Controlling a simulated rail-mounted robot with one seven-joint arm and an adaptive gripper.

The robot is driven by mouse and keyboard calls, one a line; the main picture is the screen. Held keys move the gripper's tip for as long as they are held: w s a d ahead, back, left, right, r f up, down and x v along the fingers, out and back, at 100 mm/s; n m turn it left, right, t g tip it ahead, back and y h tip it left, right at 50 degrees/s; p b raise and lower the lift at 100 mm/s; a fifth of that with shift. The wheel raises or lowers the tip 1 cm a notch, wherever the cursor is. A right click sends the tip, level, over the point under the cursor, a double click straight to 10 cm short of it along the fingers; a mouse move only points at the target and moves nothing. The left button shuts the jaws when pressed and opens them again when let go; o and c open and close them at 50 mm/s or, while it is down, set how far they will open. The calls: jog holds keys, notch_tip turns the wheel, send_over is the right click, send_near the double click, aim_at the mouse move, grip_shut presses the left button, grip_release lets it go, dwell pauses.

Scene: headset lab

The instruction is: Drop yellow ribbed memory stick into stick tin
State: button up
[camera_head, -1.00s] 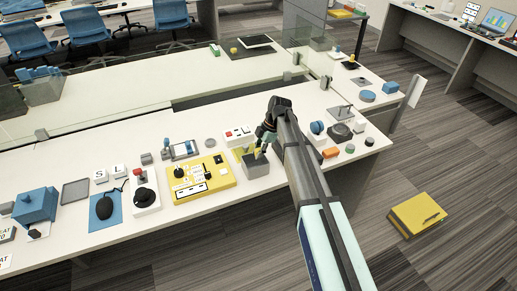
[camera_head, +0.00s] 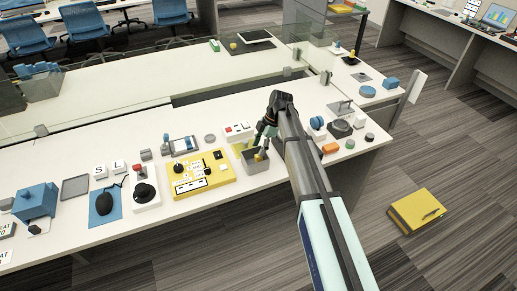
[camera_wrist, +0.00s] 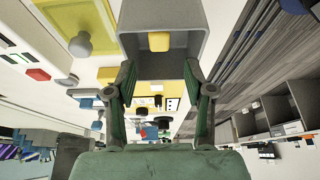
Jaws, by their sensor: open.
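The stick tin is an open grey box (camera_head: 257,168) on the white desk, right of the yellow control panel. It also shows in the wrist view (camera_wrist: 186,60), at the top. A yellow piece (camera_wrist: 159,41), which looks like the memory stick, shows inside the tin's mouth; its ribs cannot be made out. In the head view a bit of yellow (camera_head: 259,157) shows at the tin's opening. My gripper (camera_wrist: 160,92) is open, its two fingers apart, just at the tin, with nothing between the fingertips. My arm hides part of the desk.
The yellow control panel (camera_head: 201,175) lies left of the tin, and a white block with red buttons (camera_head: 239,131) behind it. An orange block (camera_head: 330,148) and several round pieces stand to the right, beyond my arm. A low glass divider runs behind.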

jog(key=v, duration=1)
jog(key=shift+r, duration=0.4)
jog(key=shift+d, duration=0.15)
jog(key=s+d+f+m+t+h, duration=0.1)
jog(key=s+d+f+m, duration=0.5)
jog(key=s+f+m, duration=0.25)
jog(key=s+d+f+m+h, duration=0.2)
jog(key=s+d+f+m, duration=0.5)
jog(key=s, duration=0.3)
jog(key=s+d+f+m+t+h, duration=0.1)
jog(key=s+d+f+m, duration=0.4)
jog(key=s+f+m, duration=0.4)
jog(key=s+f+g, duration=0.2)
jog(key=s+f, duration=0.3)
jog(key=s, duration=0.4)
jog(key=s+f+n+g, duration=0.1)
jog(key=s+f+g, duration=0.1)
jog(key=s+f, duration=0.4)
jog(key=s+f+g, duration=0.2)
jog(key=s+f, duration=0.4)
jog(key=s, duration=0.8)
jog(key=shift+s+f+g, duration=0.15)
jog(key=shift+s+g, duration=0.05)
jog(key=shift+g, duration=0.2)
